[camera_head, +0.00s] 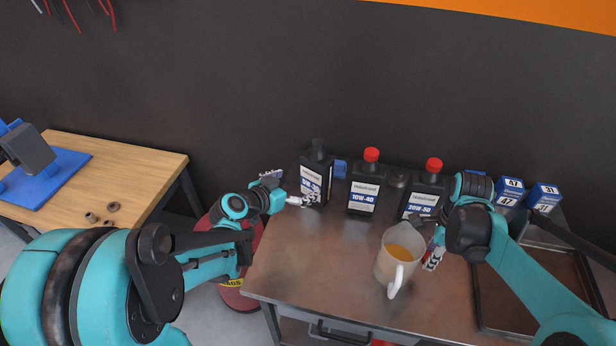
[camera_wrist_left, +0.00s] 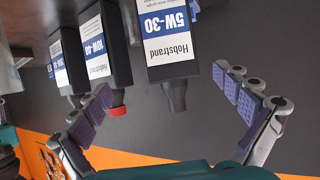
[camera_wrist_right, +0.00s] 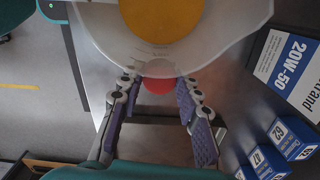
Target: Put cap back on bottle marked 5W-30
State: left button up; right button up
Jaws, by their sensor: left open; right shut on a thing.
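The bottle marked 5W-30 (camera_head: 315,176) stands upright at the left of the row, with a bare dark neck and no cap. In the left wrist view the same bottle (camera_wrist_left: 168,50) appears upside down. My left gripper (camera_head: 308,199) is open at the bottle's front; its fingers (camera_wrist_left: 163,84) show either side of the bottle in the left wrist view, and I cannot tell whether they touch it. My right gripper (camera_head: 432,260) is low beside the jug, shut on a red cap (camera_wrist_right: 158,86), which is partly hidden behind the jug's rim in the right wrist view.
A translucent jug (camera_head: 390,269) with amber liquid stands close to my right gripper. Red-capped 10W-40 (camera_head: 363,198) and 20W-50 (camera_head: 422,205) bottles stand to the right. Blue boxes (camera_head: 510,191) and a dark tray (camera_head: 487,322) are further right. The table's front left is clear.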

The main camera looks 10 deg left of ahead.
aim_at(311, 172)
jog(key=shift+a, duration=0.25)
pick_arm(q)
jog(key=shift+w+a+f+t, duration=0.15)
jog(key=shift+w+a+t, duration=0.15)
jog(key=shift+w+a, duration=0.35)
pick_arm(e)
jog(key=shift+f, duration=0.1)
pick_arm(q)
jog(key=b+x, duration=0.2)
jog(key=x, duration=0.4)
jog(key=shift+d+f, duration=0.1)
pick_arm(e)
jog(key=shift+f, duration=0.95)
pick_arm(q)
jog(key=shift+w+d, duration=0.1)
jog(key=shift+w, duration=0.15)
jog(key=b+x, duration=0.2)
jog(key=x, duration=0.3)
jog(key=shift+w+d, duration=0.15)
pick_arm(e)
notch_tip(311, 172, down, 2)
jog(key=shift+r, duration=0.1)
